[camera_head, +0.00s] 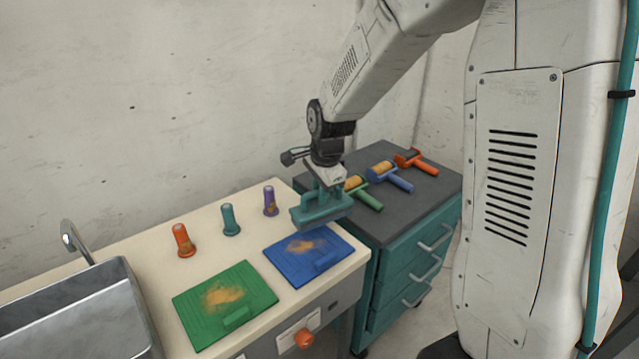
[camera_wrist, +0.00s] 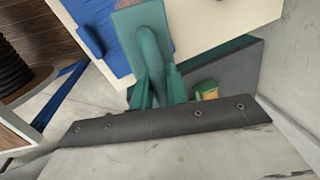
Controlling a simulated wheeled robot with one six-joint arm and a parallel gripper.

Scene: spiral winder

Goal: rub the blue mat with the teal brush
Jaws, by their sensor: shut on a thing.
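The blue mat (camera_head: 318,268) lies flat on the cream counter and has an orange-brown stain near its middle. It also shows in the wrist view (camera_wrist: 98,27), partly hidden behind the brush. My gripper (camera_head: 326,184) is shut on the teal brush (camera_head: 321,213) by its handle. The brush hangs over the back right edge of the blue mat and looks apart from it. In the wrist view the teal brush (camera_wrist: 141,20) shows below the gripper, and its underside is hidden.
A green mat (camera_head: 248,308) with a similar stain lies left of the blue mat. Orange, teal and purple bottles (camera_head: 229,219) stand behind. A metal sink (camera_head: 80,315) is at left. Rollers with green, blue and orange handles (camera_head: 398,181) lie on the dark-topped cabinet (camera_head: 415,203) at right.

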